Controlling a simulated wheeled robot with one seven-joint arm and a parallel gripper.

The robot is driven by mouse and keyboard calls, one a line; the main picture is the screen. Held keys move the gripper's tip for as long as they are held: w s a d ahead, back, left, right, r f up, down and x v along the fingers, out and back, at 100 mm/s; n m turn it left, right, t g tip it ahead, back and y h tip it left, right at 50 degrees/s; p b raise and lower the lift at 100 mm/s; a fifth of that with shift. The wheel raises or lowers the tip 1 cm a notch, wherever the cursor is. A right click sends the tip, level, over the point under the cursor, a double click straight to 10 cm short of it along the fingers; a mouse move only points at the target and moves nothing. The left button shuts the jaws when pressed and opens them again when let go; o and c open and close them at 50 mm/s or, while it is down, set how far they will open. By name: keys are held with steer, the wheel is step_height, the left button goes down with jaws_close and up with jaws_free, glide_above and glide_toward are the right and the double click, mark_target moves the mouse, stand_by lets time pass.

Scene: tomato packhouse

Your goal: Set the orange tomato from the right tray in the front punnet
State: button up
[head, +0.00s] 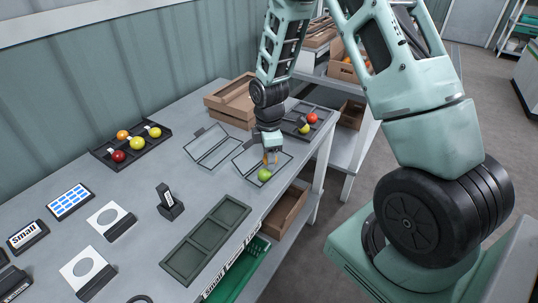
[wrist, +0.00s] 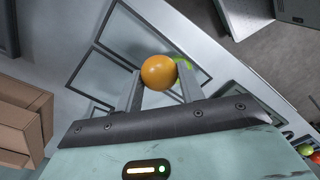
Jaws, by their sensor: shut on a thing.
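My gripper (head: 270,157) points down over the front punnet (head: 246,171), a clear open punnet near the table's edge. In the wrist view my gripper (wrist: 160,88) is shut on the orange tomato (wrist: 157,72), which sits between the two fingertips. In the head view the tomato is mostly hidden by the fingers. A green tomato (head: 264,175) is at the front punnet's near side, just below my gripper; it also shows partly behind the orange one in the wrist view (wrist: 184,62). The right tray (head: 292,122) is black and holds a red tomato (head: 312,117) and a yellow-green one (head: 304,129).
Another clear punnet (head: 207,146) stands left of the front one. A left tray (head: 103,153) holds several tomatoes. A wooden crate (head: 230,100) stands behind. A dark green sectioned tray (head: 205,240), a small black stand (head: 169,203) and white ringed plates (head: 110,219) lie nearer.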

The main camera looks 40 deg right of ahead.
steer(key=shift+f, duration=0.1)
steer(key=shift+f+b, duration=0.3)
steer(key=shift+f, duration=0.15)
steer(key=shift+s+f, duration=0.1)
steer(key=o, duration=0.8)
